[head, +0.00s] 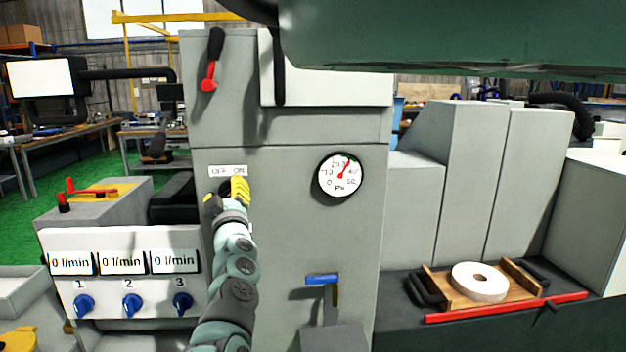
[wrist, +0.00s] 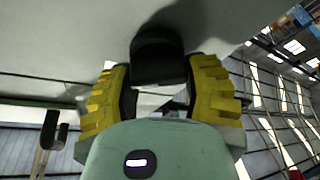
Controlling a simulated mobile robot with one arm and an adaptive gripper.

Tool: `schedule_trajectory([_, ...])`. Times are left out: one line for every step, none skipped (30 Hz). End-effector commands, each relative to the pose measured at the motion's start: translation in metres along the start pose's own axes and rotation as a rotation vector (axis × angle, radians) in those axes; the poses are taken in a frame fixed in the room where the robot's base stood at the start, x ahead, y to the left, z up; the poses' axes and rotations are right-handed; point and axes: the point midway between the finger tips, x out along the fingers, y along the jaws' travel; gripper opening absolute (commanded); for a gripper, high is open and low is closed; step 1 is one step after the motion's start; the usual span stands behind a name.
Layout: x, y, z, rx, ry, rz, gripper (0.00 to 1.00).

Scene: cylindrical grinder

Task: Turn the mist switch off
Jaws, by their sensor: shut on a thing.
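The switch (wrist: 158,60) is a black rounded knob on the grey machine panel in the wrist view. My gripper (wrist: 160,88) has its yellow ribbed fingers on both sides of the knob and is shut on it. In the head view my gripper (head: 225,193) is at the panel just below a white OFF/ON label (head: 228,171). There the fingers and wrist hide most of the switch, so its setting cannot be read.
A round gauge (head: 340,175) is right of my gripper, and a blue-handled lever (head: 323,280) is lower down. A flow panel (head: 120,250) with three blue knobs is at left. A grinding wheel (head: 479,282) lies on a wooden tray at right.

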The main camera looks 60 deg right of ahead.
Motion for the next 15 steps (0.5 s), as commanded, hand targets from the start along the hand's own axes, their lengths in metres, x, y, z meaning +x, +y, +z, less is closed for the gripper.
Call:
schedule_trajectory([0.0008, -0.0003, -0.0014, -0.025, 0.000, -0.012, 0.14])
schedule_trajectory([0.0010, -0.0004, -0.0020, -0.043, 0.001, -0.019, 0.14])
schedule_trajectory([0.0010, -0.0006, -0.0023, -0.068, 0.002, -0.030, 0.14])
schedule_trajectory([0.0012, -0.0012, -0.0029, -0.088, 0.004, -0.039, 0.14])
schedule_trajectory([0.0012, -0.0010, -0.0031, -0.111, 0.004, -0.048, 0.14])
schedule_trajectory([0.0014, -0.0019, -0.0035, -0.141, 0.005, -0.061, 0.14])
schedule_trajectory([0.0013, -0.0014, -0.0032, -0.166, 0.004, -0.071, 0.14])
schedule_trajectory([0.0014, -0.0021, -0.0029, -0.190, 0.003, -0.081, 0.14])
schedule_trajectory([0.0012, -0.0017, -0.0021, -0.225, 0.000, -0.094, 0.14])
schedule_trajectory([0.0012, -0.0023, -0.0020, -0.250, 0.000, -0.105, 0.14])
schedule_trajectory([0.0012, -0.0023, -0.0020, -0.277, 0.000, -0.116, 0.14])
schedule_trajectory([0.0012, -0.0026, -0.0025, -0.313, 0.002, -0.131, 0.14])
schedule_trajectory([0.0014, -0.0033, -0.0031, -0.338, 0.004, -0.142, 0.14])
schedule_trajectory([0.0012, -0.0030, -0.0030, -0.366, 0.005, -0.153, 0.14])
schedule_trajectory([0.0012, -0.0039, -0.0028, -0.400, 0.004, -0.168, 0.14])
